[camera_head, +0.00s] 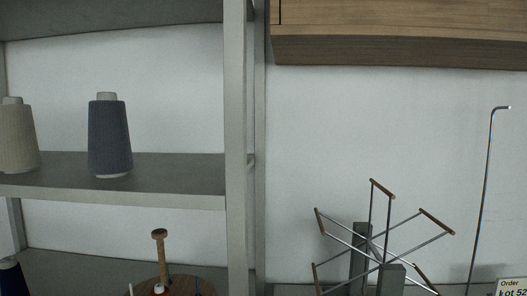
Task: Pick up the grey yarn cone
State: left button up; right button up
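A dark slate-grey yarn cone (110,136) stands upright on the middle shelf (190,173) of the rack at the left, its pale core showing at the top and bottom. A beige-grey yarn cone (17,138) stands to its left, cut off slightly by the picture's left edge. The two cones are apart. Neither of my grippers is in view.
A grey rack post (236,150) bounds the shelf on the right. Below are a wooden peg (160,255), a dark blue cone partly cut off (10,280), a yarn swift (375,240), a thin bent metal rod (487,190) and an order card (511,288). The shelf right of the slate cone is clear.

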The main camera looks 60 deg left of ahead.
aim_at(110, 153)
jog(key=u, duration=2.95)
jog(key=k+j+z, duration=0.2)
jog(key=j, duration=0.95)
jog(key=i, duration=0.1)
